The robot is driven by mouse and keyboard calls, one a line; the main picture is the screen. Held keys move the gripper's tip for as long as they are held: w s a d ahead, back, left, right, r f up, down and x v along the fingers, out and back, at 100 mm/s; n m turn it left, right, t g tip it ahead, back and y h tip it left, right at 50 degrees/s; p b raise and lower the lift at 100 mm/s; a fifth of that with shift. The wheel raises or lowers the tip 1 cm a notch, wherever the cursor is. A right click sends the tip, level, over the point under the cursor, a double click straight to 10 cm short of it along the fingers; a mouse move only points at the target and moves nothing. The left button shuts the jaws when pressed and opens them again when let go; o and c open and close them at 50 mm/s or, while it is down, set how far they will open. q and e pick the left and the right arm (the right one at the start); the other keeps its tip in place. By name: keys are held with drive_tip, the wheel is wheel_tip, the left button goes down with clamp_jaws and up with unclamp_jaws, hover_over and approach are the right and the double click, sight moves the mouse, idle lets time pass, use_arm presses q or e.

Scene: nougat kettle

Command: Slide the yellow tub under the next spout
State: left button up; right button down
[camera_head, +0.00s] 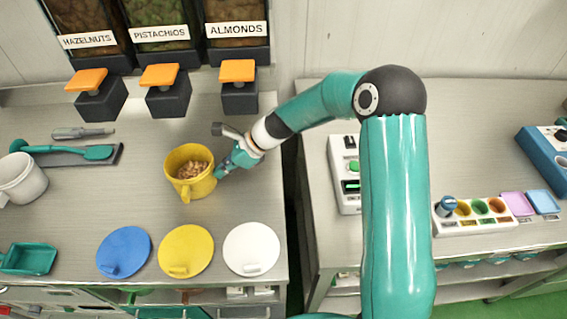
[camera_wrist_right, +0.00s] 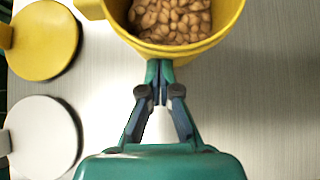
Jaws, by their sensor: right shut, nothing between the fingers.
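The yellow tub (camera_head: 184,190) stands upright on the steel counter, in front of the dispensers and roughly between the PISTACHIOS spout (camera_head: 167,92) and the ALMONDS spout (camera_head: 239,90). Tan nuts (camera_head: 191,170) lie in it, and its handle points to the front. My right gripper (camera_head: 220,173) is shut and empty at the tub's right side. In the right wrist view the fingertips (camera_wrist_right: 160,68) meet or nearly meet the tub's wall (camera_wrist_right: 190,52) below the rim; contact is hard to tell. My left gripper is out of view.
The HAZELNUTS spout (camera_head: 100,98) is at the left. Blue (camera_head: 124,252), yellow (camera_head: 186,251) and white (camera_head: 251,248) lids lie along the front. A white tub (camera_head: 22,180) and a teal spatula (camera_head: 98,152) are on the left. Counter between tub and spouts is clear.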

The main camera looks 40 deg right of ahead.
drive_tip(key=shift+s, duration=0.1)
drive_tip(key=shift+r, duration=0.1)
drive_tip(key=shift+d+r, duration=0.15)
drive_tip(key=shift+d, duration=0.05)
drive_tip(key=shift+v, duration=1.15)
drive_tip(key=s+d, duration=0.2)
drive_tip(key=d, duration=0.1)
drive_tip(key=s+d, duration=0.2)
drive_tip(key=d, duration=0.1)
drive_tip(key=s+d, duration=0.2)
drive_tip(key=d, duration=0.1)
drive_tip(key=shift+s, duration=0.4)
drive_tip(key=shift+s+d, duration=0.25)
drive_tip(key=shift+d, duration=0.1)
drive_tip(key=shift+s, duration=0.1)
